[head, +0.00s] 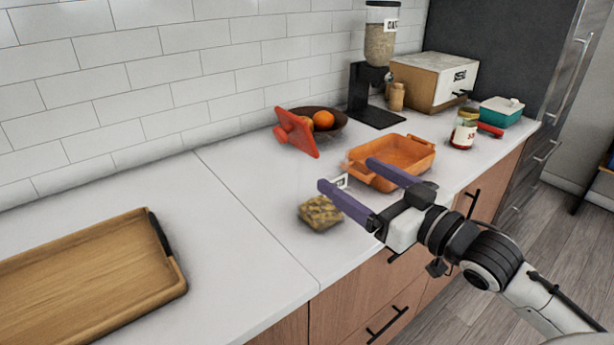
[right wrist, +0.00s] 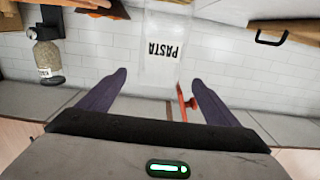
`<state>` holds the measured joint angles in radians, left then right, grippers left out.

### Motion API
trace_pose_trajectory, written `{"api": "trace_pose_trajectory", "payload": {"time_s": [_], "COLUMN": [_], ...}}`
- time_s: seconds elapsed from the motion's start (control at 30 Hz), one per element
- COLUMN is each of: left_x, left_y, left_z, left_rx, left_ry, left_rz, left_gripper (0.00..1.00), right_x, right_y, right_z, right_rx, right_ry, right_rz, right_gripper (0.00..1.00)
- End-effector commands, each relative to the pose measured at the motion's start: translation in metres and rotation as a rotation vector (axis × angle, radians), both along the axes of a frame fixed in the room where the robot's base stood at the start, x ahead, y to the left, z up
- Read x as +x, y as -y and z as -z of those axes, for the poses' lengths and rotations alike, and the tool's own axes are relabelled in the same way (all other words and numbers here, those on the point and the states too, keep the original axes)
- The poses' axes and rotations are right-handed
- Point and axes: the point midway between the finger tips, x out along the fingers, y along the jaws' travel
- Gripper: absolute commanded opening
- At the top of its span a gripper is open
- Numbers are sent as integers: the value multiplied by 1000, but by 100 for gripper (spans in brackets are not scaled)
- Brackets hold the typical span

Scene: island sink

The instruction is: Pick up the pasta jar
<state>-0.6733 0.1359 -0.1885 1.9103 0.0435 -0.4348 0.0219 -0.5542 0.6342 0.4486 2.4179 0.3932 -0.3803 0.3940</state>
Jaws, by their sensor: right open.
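The pasta jar (head: 320,213) is a clear glass jar with yellowish pasta low inside, on the counter near the middle of the head view. Its white label shows close to my right gripper's fingertips. In the right wrist view the jar (right wrist: 163,48) appears upside down, with the PASTA label facing me. My right gripper (head: 346,175) is open and empty, its purple fingers pointing toward the jar. In the right wrist view the jar lies between the fingertips (right wrist: 158,77) in the picture; whether they straddle it I cannot tell. My left gripper is not in view.
An orange baking dish (head: 415,170) is close behind the right gripper. A red object (head: 297,133) and a fruit bowl (head: 338,128) stand near the wall. A red-labelled jar (head: 464,130) is farther right. A wooden tray (head: 90,270) lies at left, with clear counter beside it.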

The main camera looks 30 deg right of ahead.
Motion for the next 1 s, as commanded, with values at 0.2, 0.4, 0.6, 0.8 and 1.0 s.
{"api": "trace_pose_trajectory", "payload": {"time_s": [0.2, 0.4, 0.6, 0.8, 1.0], "left_x": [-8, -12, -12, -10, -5], "left_y": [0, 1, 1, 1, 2], "left_z": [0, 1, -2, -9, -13], "left_rx": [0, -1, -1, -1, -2], "left_ry": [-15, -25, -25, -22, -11], "left_rz": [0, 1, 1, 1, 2], "left_gripper": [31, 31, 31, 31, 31], "right_x": [27, 45, 58, 85, 99], "right_y": [-2, -3, -4, -5, -7], "right_z": [-2, -1, -2, -4, -2], "right_rx": [-1, -2, -1, -1, -1], "right_ry": [3, 1, 0, 1, -1], "right_rz": [1, 1, 1, 1, 0], "right_gripper": [84, 84, 84, 84, 84]}}
